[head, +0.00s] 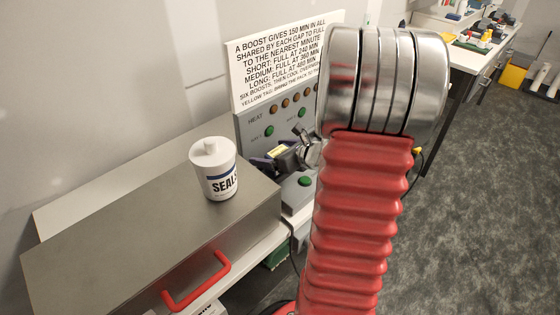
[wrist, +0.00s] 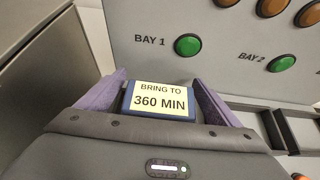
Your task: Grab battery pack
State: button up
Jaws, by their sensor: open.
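The battery pack (wrist: 158,99) is dark blue with a pale yellow label reading "BRING TO 360 MIN". In the wrist view it sits between the two purple fingers of my gripper (wrist: 161,92), one finger on each side. The jaws are open, and I cannot tell whether either finger touches the pack. The lower part of the pack is hidden behind the gripper body. In the head view the pack's yellow label (head: 277,152) shows small at my gripper (head: 268,158), in front of the grey panel, partly hidden by my arm.
The grey panel (wrist: 140,65) stands behind the pack, with a green BAY 1 button (wrist: 187,45), a green BAY 2 button (wrist: 281,64) and orange buttons above. A white SEALS bottle (head: 214,172) stands on a grey case (head: 120,225) with a red handle (head: 198,285), left of my gripper.

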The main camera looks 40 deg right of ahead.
jog(key=shift+c, duration=0.6)
jog(key=c, duration=1.5)
jog(key=shift+o, duration=0.2)
jog(key=shift+r, duration=0.15)
jog(key=shift+s+r, duration=0.2)
jog(key=shift+r, duration=0.3)
notch_tip(320, 180, up, 6)
jog(key=shift+f, duration=0.1)
jog(key=s, duration=1.9)
jog(key=shift+s+d, duration=0.3)
jog(key=shift+s, duration=0.05)
